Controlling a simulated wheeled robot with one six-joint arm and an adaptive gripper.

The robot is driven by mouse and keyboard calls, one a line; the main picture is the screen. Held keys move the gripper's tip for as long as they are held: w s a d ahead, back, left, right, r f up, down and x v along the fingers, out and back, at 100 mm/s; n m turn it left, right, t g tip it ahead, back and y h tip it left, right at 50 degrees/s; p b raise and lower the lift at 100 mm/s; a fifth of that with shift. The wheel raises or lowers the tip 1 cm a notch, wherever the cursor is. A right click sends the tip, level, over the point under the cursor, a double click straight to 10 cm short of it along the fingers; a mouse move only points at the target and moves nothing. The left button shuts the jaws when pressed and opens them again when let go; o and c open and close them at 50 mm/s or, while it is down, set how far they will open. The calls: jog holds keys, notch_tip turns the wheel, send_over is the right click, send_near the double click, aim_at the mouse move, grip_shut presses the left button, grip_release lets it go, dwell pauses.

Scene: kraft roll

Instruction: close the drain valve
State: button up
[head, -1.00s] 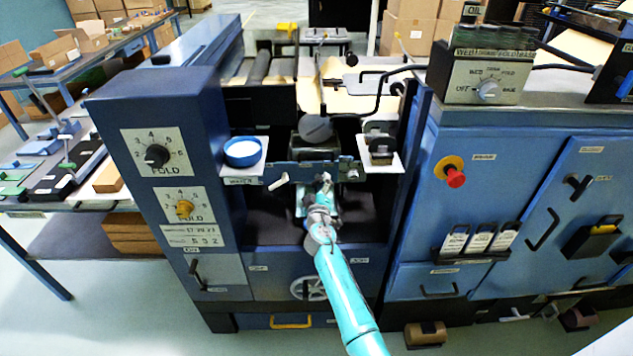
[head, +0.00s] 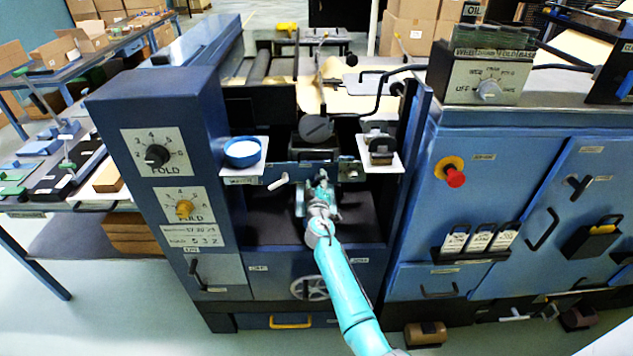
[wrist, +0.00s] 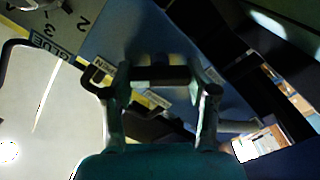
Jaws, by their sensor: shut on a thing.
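My gripper (head: 321,183) reaches into the dark recess at the middle of the blue machine, below the crossbar. In the wrist view my gripper (wrist: 160,78) has its two fingers on either side of a dark bar-shaped handle (wrist: 160,74), and it is shut on it. This looks like the drain valve's handle. In the head view my gripper and arm hide the handle. Small labels, one seeming to read OPEN, lie beside the handle in the wrist view. The valve's exact angle is hard to read.
A white lever (head: 278,181) sticks out left of my gripper. A blue-rimmed dish (head: 243,152) stands on a shelf at upper left, and a bracket with a dark block (head: 382,150) is at upper right. A spoked handwheel (head: 310,288) is below the recess.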

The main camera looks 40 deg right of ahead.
jog(key=n, duration=0.4)
jog(key=shift+f+n, duration=0.1)
jog(key=shift+n, duration=0.2)
jog(key=n, duration=0.4)
jog(key=shift+f+n, duration=0.15)
jog(key=shift+n, duration=0.15)
jog(key=n, duration=0.4)
jog(key=shift+f+n, duration=0.1)
jog(key=shift+n, duration=0.2)
jog(key=shift+f+n, duration=0.1)
jog(key=shift+n, duration=2)
jog(key=o, duration=1.2)
jog(key=shift+c, duration=0.2)
